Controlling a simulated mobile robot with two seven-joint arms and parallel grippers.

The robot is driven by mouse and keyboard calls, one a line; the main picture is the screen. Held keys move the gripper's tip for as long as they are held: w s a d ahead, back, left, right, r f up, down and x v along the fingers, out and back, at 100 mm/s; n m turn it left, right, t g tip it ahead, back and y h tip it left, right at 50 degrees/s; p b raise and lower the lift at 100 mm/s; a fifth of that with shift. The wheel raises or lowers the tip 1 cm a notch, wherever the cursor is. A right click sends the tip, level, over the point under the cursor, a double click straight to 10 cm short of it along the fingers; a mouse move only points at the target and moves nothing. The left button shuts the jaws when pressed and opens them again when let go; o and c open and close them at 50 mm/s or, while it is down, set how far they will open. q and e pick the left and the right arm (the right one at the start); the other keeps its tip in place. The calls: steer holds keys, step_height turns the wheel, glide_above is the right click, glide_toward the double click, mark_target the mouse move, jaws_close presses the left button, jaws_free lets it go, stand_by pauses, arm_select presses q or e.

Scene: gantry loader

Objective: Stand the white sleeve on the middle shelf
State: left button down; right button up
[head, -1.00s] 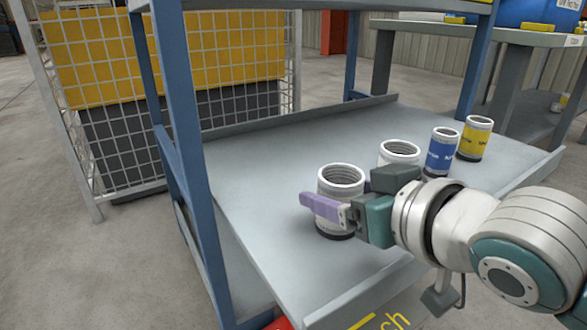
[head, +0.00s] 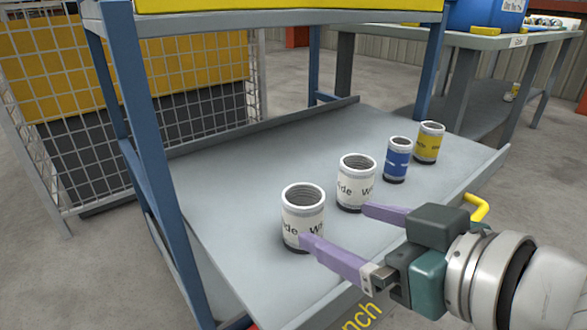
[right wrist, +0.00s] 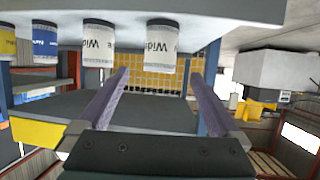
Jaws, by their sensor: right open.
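Two white sleeves stand upright on a grey shelf (head: 235,165): a nearer one (head: 303,222) and a farther one (head: 356,188). They also show in the right wrist view, one ahead between the fingers (right wrist: 161,45) and one to its left (right wrist: 98,48). My right gripper (head: 335,222) is open and empty at the shelf's front side. One finger overlaps the nearer sleeve's lower right in the head view; I cannot tell whether it touches. The gripper also shows in the right wrist view (right wrist: 159,75). My left gripper is out of view.
A blue can (head: 397,160) and a yellow can (head: 429,143) stand farther right on the same shelf. A blue post (head: 160,180) rises at the left, and an upper shelf (head: 290,16) crosses above. The shelf's left and back areas are clear.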

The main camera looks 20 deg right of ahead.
steer(key=shift+v, duration=1)
steer(key=s+d+f+g+h, duration=0.1)
steer(key=s+g, duration=0.3)
steer(key=s, duration=0.4)
steer(key=s+d+f+g+h, duration=0.1)
steer(key=s+f+g, duration=0.3)
steer(key=s, duration=0.4)
steer(key=shift+m+g+h, duration=0.4)
steer(key=shift+g+h, duration=0.1)
steer(key=shift+g, duration=0.2)
steer(key=shift+d, duration=0.15)
